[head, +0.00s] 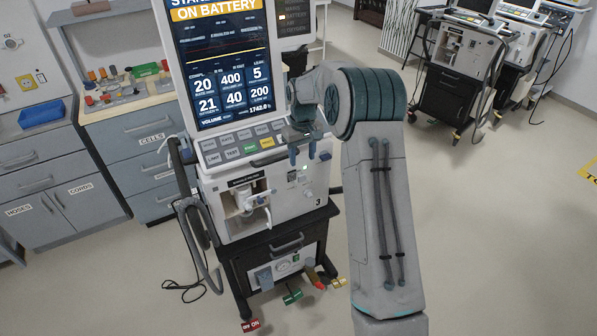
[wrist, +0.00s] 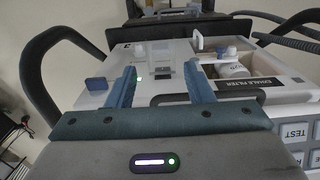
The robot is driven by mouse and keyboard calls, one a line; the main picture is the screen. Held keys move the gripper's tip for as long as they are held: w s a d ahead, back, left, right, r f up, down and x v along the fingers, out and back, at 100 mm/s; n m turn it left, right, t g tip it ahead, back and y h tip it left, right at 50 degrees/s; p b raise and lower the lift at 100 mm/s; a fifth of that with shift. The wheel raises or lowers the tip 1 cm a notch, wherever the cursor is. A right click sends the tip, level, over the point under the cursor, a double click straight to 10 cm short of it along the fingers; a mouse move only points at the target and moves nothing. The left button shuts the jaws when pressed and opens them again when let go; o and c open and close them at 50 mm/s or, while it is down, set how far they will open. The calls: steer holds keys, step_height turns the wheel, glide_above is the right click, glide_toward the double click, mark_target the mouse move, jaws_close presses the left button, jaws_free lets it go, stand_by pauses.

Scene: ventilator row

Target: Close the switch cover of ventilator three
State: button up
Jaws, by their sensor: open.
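Ventilator three (head: 230,220), marked with a 3, stands upright in the head view with its screen lit. In the wrist view its front panel carries a small clear, whitish piece (wrist: 163,52) above a dark label; this looks like the switch cover. Whether it stands open or lies flat I cannot tell. A green light (head: 305,167) glows on that panel. My gripper (head: 302,155) is open and empty in front of the panel, below the keypad. In the wrist view my gripper (wrist: 160,66) has its fingers on either side of the label, apparently apart from the cover.
The exhale filter compartment (wrist: 235,72) is open, with a white part inside. A hose (head: 190,230) loops at the ventilator's left. A counter with small parts (head: 125,95) stands left. Other ventilators (head: 460,75) stand back right; floor between is clear.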

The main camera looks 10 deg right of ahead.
mark_target(302, 176)
step_height(302, 176, down, 8)
steer(key=shift+r+p, duration=0.2)
steer(key=shift+p, duration=0.55)
